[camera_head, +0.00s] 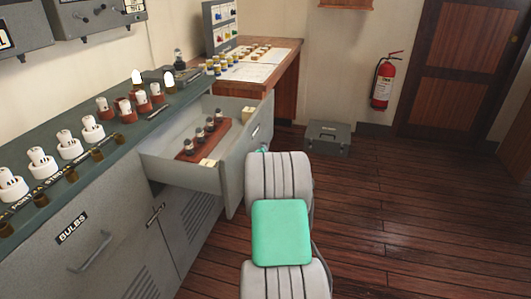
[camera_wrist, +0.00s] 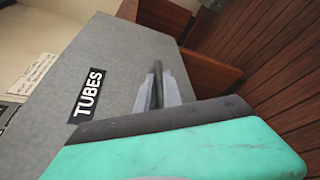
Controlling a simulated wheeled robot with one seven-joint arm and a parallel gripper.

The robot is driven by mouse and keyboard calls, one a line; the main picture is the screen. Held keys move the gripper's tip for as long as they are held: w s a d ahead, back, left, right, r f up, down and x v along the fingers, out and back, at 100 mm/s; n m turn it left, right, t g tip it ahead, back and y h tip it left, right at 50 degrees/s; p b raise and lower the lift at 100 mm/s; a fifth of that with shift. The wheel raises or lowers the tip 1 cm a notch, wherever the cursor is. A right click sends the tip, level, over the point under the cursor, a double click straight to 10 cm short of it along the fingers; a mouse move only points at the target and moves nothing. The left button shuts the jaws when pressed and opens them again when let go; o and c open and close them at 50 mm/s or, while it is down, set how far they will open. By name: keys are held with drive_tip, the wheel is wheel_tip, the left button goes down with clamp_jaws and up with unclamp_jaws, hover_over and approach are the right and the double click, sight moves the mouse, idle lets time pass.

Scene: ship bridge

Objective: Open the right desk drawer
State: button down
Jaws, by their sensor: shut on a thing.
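The right desk drawer (camera_head: 182,174) stands pulled well out of the grey desk. Its inside shows, with a brown rack (camera_head: 204,140) of small tubes and a few pale boxes (camera_head: 209,162). In the wrist view its grey front (camera_wrist: 125,60) bears a TUBES label (camera_wrist: 87,95). My gripper (camera_wrist: 160,93) is at that front, shut on the drawer handle (camera_wrist: 156,72); the large teal and dark gripper body partly blocks the view. In the head view my arm hides the gripper and handle.
A closed BULBS drawer (camera_head: 92,250) is at the left. Bulbs and sockets line the desk top (camera_head: 140,127). A wooden chart table (camera_head: 287,75) stands behind the drawer, and a grey case (camera_head: 328,138) sits on the floor. The wooden floor (camera_head: 420,220) at the right is clear.

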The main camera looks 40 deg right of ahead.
drive_tip(key=shift+f, duration=0.1)
drive_tip(key=c, duration=1.8)
unclamp_jaws()
drive_tip(key=shift+o, duration=0.2)
drive_tip(key=p+v, duration=0.1)
drive_tip(key=v, duration=0.7)
